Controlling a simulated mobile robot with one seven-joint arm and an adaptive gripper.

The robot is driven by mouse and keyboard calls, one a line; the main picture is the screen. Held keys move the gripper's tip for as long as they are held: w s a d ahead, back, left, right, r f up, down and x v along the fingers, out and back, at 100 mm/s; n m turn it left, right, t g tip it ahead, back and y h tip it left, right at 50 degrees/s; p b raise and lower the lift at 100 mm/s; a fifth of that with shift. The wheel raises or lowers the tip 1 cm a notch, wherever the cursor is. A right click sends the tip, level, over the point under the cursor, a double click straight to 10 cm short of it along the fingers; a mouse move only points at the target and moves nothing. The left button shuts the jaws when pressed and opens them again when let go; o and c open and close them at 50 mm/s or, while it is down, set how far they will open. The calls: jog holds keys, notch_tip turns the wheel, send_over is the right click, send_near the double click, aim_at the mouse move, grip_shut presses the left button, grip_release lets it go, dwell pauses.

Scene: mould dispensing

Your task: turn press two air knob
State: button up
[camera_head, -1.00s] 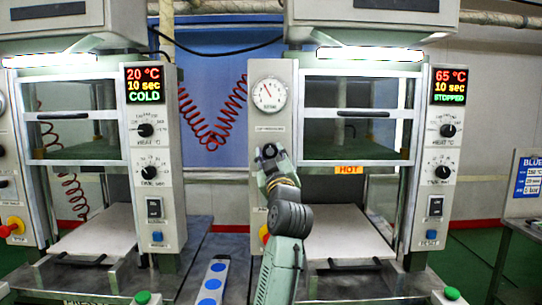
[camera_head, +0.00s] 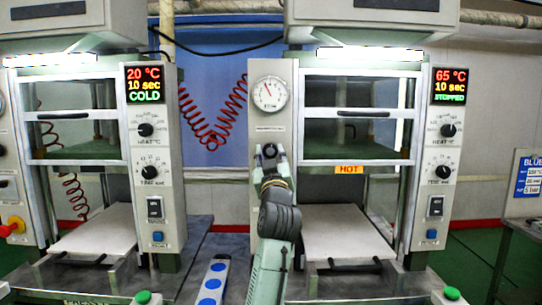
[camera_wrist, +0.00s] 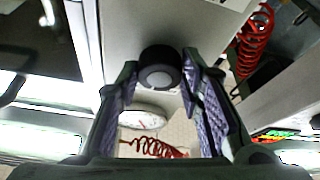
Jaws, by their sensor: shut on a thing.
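Press two, on the right (camera_head: 448,210), shows 65 °C, 10 sec and STOPPED on its display (camera_head: 450,86). Its air knob (camera_wrist: 160,74) is a round black knob on the left column, below the round pressure gauge (camera_head: 269,94). My gripper (camera_wrist: 158,92) has its two padded fingers on either side of the knob and is shut on it. In the head view my gripper (camera_head: 269,158) reaches up to the column from below, and the fingers hide part of the knob. The gauge needle points up and a little left.
Press one (camera_head: 158,205) stands on the left, showing 20 °C and COLD. Red coiled hoses (camera_head: 215,135) hang between the presses. A strip with blue dots (camera_head: 211,285) lies left of my arm. A HOT label (camera_head: 349,169) is on press two.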

jog(key=m+h, duration=0.1)
jog(key=m, duration=0.2)
jog(key=m+h, duration=0.2)
jog(key=m, duration=0.1)
jog(key=shift+a+m+h, duration=0.2)
jog(key=shift+m+h, duration=0.1)
jog(key=shift+m, duration=0.1)
jog(key=shift+m+g+h+p, duration=0.15)
jog(key=shift+m+g+h, duration=0.4)
jog(key=shift+m, duration=1)
jog(key=shift+m+g+h+p, duration=0.15)
jog(key=shift+m+h, duration=0.7)
jog(key=shift+m, duration=0.7)
jog(key=o, duration=1.2)
jog(key=shift+c, duration=0.2)
jog(key=v, duration=1.2)
